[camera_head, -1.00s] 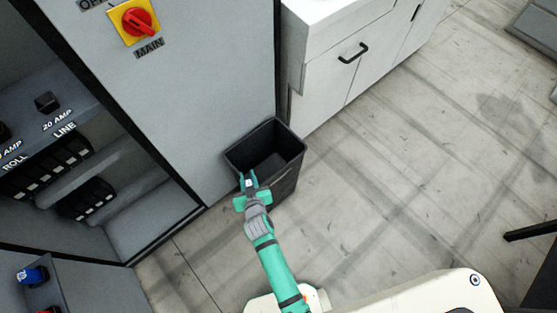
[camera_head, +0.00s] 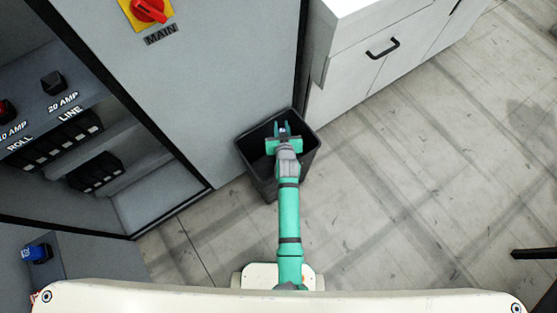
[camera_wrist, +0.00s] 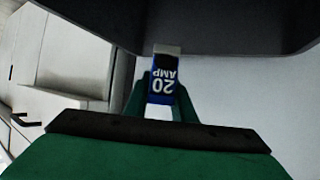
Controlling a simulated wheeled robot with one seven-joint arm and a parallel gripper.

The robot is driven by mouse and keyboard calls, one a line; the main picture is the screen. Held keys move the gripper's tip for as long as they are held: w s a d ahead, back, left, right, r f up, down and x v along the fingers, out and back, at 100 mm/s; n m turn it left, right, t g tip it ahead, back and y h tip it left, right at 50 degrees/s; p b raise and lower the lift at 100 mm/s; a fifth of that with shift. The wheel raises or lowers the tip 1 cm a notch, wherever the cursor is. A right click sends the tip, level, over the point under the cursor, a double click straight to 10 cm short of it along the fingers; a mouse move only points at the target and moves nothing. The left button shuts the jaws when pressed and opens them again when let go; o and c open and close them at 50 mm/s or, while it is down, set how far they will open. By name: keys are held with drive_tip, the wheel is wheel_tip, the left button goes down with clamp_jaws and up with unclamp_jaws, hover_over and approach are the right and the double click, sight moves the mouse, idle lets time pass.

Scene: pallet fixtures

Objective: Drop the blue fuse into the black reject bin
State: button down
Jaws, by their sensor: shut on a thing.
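My gripper (camera_head: 284,130) is shut on the blue fuse (camera_wrist: 161,88), which is labelled 20 AMP and has a pale end. In the head view the fuse shows only as a small spot between the fingers. The black reject bin (camera_head: 259,176) stands open on the floor beside the grey cabinet. In the head view my gripper appears over the bin's opening; its exact height above the rim is hard to tell. In the wrist view a dark surface, apparently the bin (camera_wrist: 220,30), fills the top beyond the fuse.
The grey cabinet (camera_head: 215,95) is left of the bin, with black fuse holders (camera_head: 60,140) on its shelves. Another blue piece (camera_head: 37,252) sits at the lower left. A white drawer unit (camera_head: 365,65) is at the upper right.

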drive_tip(key=shift+s+d+f, duration=0.1)
drive_tip(key=shift+f, duration=2.65)
drive_tip(key=c, duration=1.4)
unclamp_jaws()
drive_tip(key=a+v, duration=0.1)
drive_tip(key=v, duration=0.9)
drive_tip(key=shift+s+d+r, duration=0.2)
drive_tip(key=shift+s+d, duration=0.2)
drive_tip(key=shift+d, duration=0.05)
